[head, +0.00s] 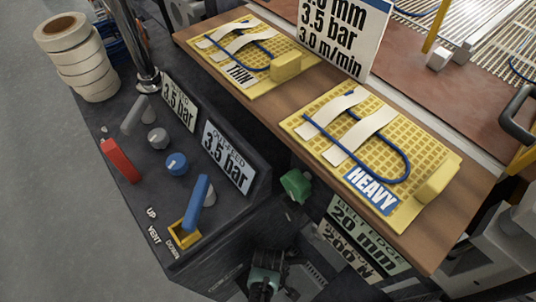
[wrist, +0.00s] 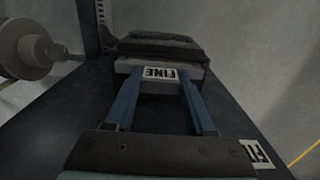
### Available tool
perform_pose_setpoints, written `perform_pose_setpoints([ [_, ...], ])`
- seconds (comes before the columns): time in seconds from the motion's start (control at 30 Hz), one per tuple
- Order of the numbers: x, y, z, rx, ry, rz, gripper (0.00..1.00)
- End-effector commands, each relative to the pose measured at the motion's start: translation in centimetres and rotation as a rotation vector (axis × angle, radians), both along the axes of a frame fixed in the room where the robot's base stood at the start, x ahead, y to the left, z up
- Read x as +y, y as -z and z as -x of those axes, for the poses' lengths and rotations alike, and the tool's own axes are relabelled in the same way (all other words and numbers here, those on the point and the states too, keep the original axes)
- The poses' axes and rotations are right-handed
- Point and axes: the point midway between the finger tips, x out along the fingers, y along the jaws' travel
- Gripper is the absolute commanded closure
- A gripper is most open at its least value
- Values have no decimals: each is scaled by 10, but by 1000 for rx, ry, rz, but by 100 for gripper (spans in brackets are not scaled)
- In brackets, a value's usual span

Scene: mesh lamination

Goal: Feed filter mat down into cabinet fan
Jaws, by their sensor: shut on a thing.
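In the wrist view, my gripper (wrist: 158,84) has two blue fingers closed on a light grey piece with a white FINE label (wrist: 160,73). This looks like the filter mat, or a grip tab on it. A darker grey slab (wrist: 160,47) lies just beyond it; I cannot tell whether the two are joined. Both are over a dark flat surface (wrist: 80,110). I cannot make out the cabinet fan in either view.
In the wrist view, a pale roll (wrist: 28,48) is at the left, and another partly cut-off label (wrist: 256,153) is at the right edge. In the head view, a dark control console (head: 120,200) and a wooden bench with yellow THIN (head: 285,50) and HEAVY (head: 420,150) mesh pieces fill the middle.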

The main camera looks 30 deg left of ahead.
Motion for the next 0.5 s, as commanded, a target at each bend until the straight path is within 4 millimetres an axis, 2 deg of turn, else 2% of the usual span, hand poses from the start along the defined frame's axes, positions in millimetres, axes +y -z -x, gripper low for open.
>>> perform_pose_setpoints([
  [0.43, 0, 4, 0, -1, 0, -1, 100],
  [0.47, 0, 4, 0, -1, 0, -1, 42],
  [0.5, 0, 4, 0, -1, 0, -1, 35],
])
